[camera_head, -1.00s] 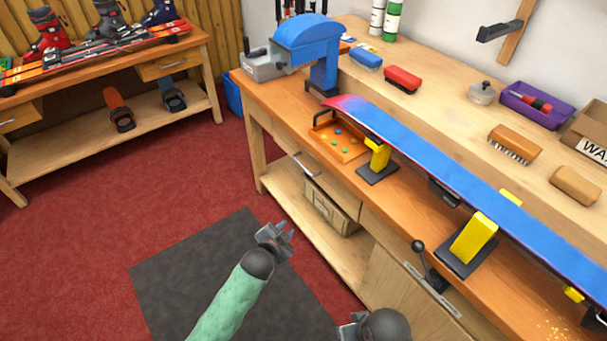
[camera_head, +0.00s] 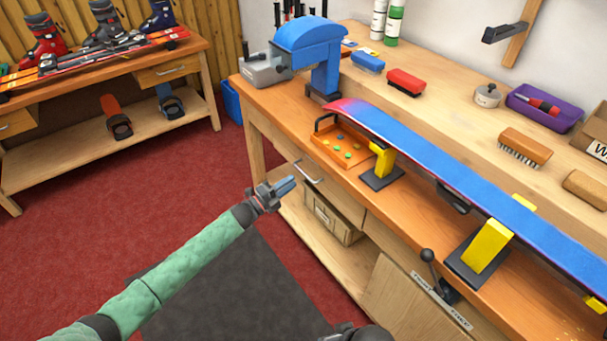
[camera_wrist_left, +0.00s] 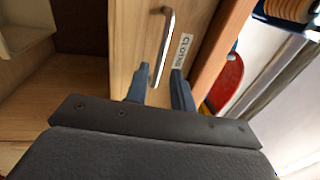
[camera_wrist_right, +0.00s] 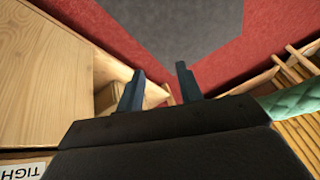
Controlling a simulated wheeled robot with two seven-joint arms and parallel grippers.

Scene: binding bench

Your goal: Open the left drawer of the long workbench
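The long workbench (camera_head: 262,105) runs from upper left to lower right in the head view. Its left drawer (camera_head: 338,203) looks shut, with a silver bar handle (camera_head: 307,173) on its front. In the left wrist view the handle (camera_wrist_left: 165,45) stands just beyond the fingertips, beside a label (camera_wrist_left: 183,50) on the wooden drawer front. My left gripper (camera_head: 288,186) is open and empty, just in front of the drawer and apart from the handle. My right gripper (camera_wrist_right: 160,73) is open and empty; in the head view only part of it shows at the bottom edge.
A blue snowboard (camera_head: 460,185) lies on yellow-topped supports along the bench. An orange tray (camera_head: 335,155) sits above the drawer. A box (camera_head: 335,220) stands on the shelf below. A black-knobbed lever (camera_head: 430,265) projects from the bench front. The red floor at left is clear.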

